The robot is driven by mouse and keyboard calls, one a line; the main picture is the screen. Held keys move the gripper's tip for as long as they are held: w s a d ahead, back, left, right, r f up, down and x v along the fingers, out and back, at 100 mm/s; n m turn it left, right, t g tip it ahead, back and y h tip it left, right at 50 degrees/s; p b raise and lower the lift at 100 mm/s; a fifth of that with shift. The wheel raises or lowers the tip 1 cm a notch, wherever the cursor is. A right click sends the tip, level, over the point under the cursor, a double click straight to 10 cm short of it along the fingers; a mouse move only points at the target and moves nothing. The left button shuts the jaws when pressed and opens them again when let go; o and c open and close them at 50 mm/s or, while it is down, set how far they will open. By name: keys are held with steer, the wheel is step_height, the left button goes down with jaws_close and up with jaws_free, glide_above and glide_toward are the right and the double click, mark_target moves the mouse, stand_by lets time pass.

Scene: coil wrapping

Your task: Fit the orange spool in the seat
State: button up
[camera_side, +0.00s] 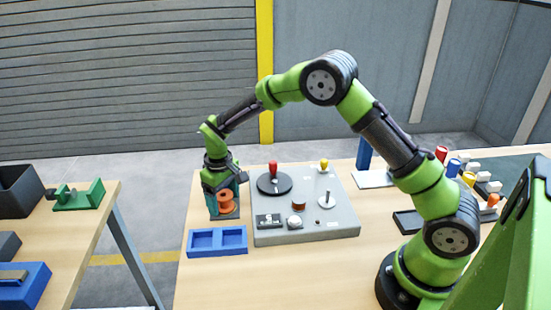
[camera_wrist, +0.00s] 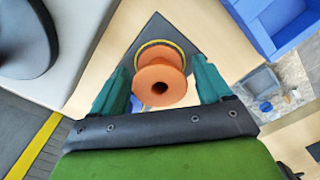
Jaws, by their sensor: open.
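The orange spool (camera_side: 227,203) stands upright at the left of the table, over a small dark plate (camera_side: 226,217). In the wrist view the spool (camera_wrist: 159,84) shows end-on with its dark centre hole towards the camera. Behind its far end is a yellow ring (camera_wrist: 179,49) on the dark plate (camera_wrist: 158,28); I take this as the seat, but cannot tell whether the spool is fully down in it. My gripper (camera_side: 224,192) points down, its teal fingers (camera_wrist: 161,72) open on either side of the spool. Contact between fingers and spool is unclear.
A grey board (camera_side: 330,224) with a red-knobbed black disc (camera_side: 274,183) and a yellow-knobbed post (camera_side: 324,168) stands just right of the spool. A blue two-pocket tray (camera_side: 218,254) lies in front. Another table (camera_side: 85,225) is at the left, across a gap.

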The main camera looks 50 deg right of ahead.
steer(key=shift+c, duration=0.4)
steer(key=c, duration=0.9)
steer(key=shift+c, duration=0.3)
